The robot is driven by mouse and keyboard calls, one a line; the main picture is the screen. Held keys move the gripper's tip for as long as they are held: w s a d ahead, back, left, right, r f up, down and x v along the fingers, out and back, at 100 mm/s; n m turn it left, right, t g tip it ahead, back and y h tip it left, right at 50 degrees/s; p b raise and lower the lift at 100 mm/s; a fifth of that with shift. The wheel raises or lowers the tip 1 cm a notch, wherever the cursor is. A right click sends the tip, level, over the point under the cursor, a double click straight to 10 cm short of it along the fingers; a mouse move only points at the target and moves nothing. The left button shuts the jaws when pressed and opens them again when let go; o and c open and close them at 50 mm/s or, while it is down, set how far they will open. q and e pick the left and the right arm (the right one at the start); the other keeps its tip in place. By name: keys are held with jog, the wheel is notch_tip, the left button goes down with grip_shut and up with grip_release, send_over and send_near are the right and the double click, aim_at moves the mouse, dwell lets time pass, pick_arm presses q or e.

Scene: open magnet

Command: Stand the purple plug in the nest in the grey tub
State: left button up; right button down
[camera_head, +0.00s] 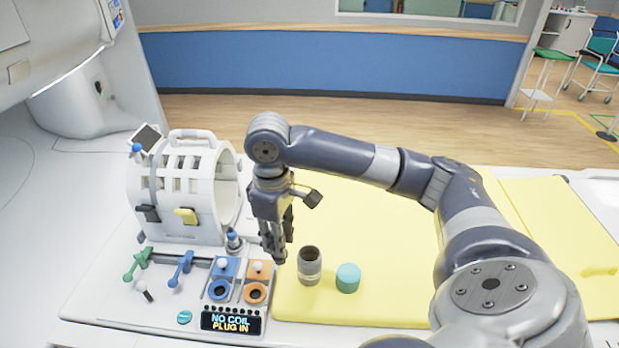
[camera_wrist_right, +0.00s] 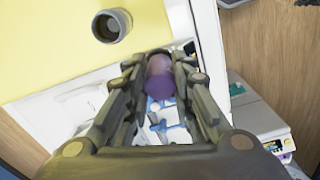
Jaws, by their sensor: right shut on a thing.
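The purple plug (camera_wrist_right: 160,85) sits between the fingers of my right gripper (camera_wrist_right: 160,78) in the wrist view. The gripper is shut on it. In the head view the right gripper (camera_head: 274,248) points down, just left of the grey tub (camera_head: 310,270), and its fingers hide the plug. The tub stands upright on the yellow pad, open at the top with a dark inside. It also shows in the wrist view (camera_wrist_right: 122,19), apart from the gripper at the upper left. The nest inside cannot be made out. My left gripper is not in view.
A teal cylinder (camera_head: 348,278) stands right of the tub on the yellow pad (camera_head: 390,300). A white coil housing (camera_head: 180,190) stands at the left. Blue and orange sockets (camera_head: 255,292), green and blue levers and a display (camera_head: 231,321) lie in front. The pad's front area is clear.

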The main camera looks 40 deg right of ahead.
send_over(309, 246)
jog(key=s+a, duration=0.2)
jog(key=shift+w+d, duration=0.1)
jog(key=shift+d, duration=0.15)
jog(key=shift+f, duration=0.1)
dwell(0.3)
notch_tip(309, 246, down, 10)
jog(key=b, duration=0.1)
jog(key=shift+b, duration=0.35)
dwell(0.4)
jog(key=shift+f, duration=1.25)
dwell(0.4)
jog(key=shift+s+a+f, duration=0.15)
jog(key=shift+s+f, duration=0.05)
jog(key=shift+f, duration=0.15)
